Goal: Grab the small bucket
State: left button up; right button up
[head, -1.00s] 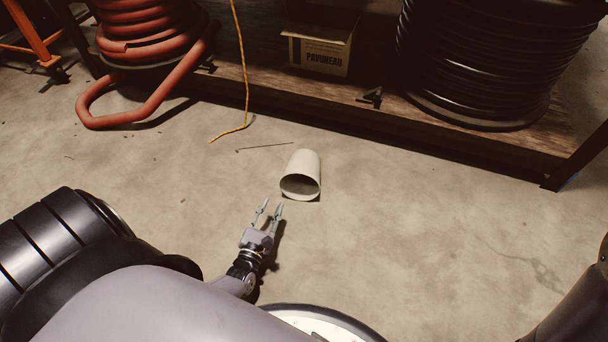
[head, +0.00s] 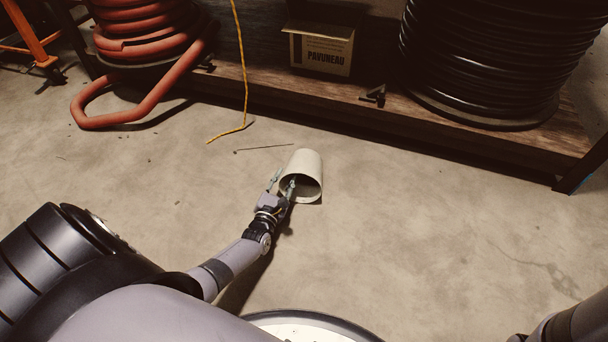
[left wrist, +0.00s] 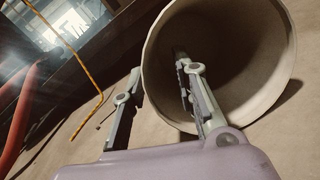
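The small bucket (head: 307,168) is pale grey-white and lies on its side on the concrete floor, its open mouth facing my left gripper. In the left wrist view the bucket (left wrist: 281,75) fills the upper right. My left gripper (head: 283,180) is open, its fingers on either side of the bucket's left wall. In the left wrist view my left gripper (left wrist: 158,85) has its right finger inside the mouth and its left finger outside the rim. I cannot tell whether either finger touches the wall. My right gripper is not in view.
A low wooden shelf (head: 330,103) stands behind the bucket, with a cardboard box (head: 322,50), a red hose coil (head: 150,45) and a black hose reel (head: 480,60). A yellow cord (head: 244,90) hangs to the floor. A thin rod (head: 264,149) lies behind the bucket. The floor at right is clear.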

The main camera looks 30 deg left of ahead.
pick_arm(q)
jog(key=x, duration=0.1)
jog(key=b+x, duration=0.2)
jog(key=x, duration=0.1)
jog(key=shift+s+a+f, duration=0.15)
jog(key=shift+a+f, duration=0.15)
jog(key=shift+w+a+r+b, duration=0.1)
jog(key=shift+w+b, duration=0.2)
jog(key=shift+w, duration=0.05)
jog(key=shift+c, duration=0.6)
grip_shut()
jog(key=shift+r, duration=0.1)
